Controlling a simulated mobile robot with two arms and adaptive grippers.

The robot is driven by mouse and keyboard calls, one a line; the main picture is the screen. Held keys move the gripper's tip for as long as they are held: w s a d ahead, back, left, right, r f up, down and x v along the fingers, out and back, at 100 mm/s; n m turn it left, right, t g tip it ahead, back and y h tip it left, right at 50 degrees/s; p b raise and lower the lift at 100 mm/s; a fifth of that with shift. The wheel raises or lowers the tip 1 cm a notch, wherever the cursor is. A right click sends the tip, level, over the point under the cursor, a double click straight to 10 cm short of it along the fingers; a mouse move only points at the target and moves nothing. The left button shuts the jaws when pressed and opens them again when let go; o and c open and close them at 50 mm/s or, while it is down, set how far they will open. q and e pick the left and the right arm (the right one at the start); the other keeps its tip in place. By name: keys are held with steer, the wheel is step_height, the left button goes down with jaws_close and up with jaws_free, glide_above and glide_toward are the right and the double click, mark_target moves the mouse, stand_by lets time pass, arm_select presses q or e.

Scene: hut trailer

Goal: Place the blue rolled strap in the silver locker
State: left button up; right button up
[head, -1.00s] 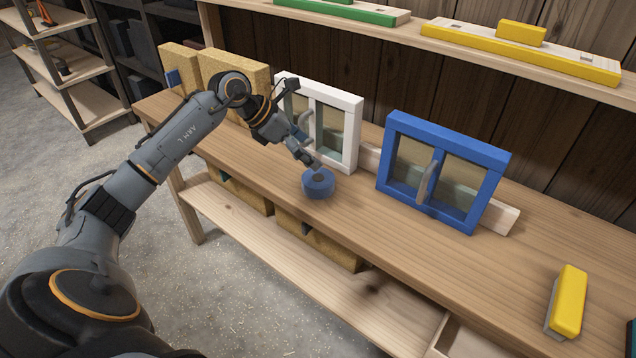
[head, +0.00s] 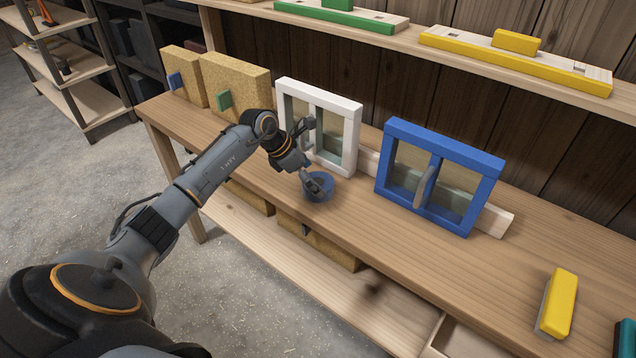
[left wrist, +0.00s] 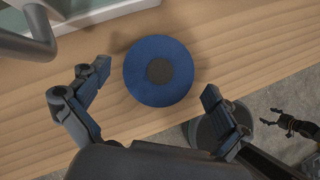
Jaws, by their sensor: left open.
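The blue rolled strap (head: 324,194) lies flat on the wooden workbench in front of the white framed window. It is a round disc with a dark centre, and it shows whole in the left wrist view (left wrist: 158,70). My left gripper (head: 318,184) is right over the strap and partly covers it in the head view. In the left wrist view my left gripper (left wrist: 156,82) is open, one finger on each side of the strap's near part, not closed on it. My right gripper (left wrist: 275,116) shows small at the right, fingers apart and empty. I cannot make out a silver locker.
The white framed window (head: 335,130) stands close behind the strap. A blue framed window (head: 483,190) stands to its right. Tan boards (head: 235,80) stand at the left, and a yellow block (head: 562,300) lies at the right. The bench (head: 420,270) is clear in between.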

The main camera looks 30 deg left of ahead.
arm_select(q)
steer(key=shift+x, duration=1.3)
steer(key=c, duration=1.3)
steer(key=shift+r, duration=0.1)
steer(key=shift+c, duration=0.5)
steer(key=shift+r, duration=0.1)
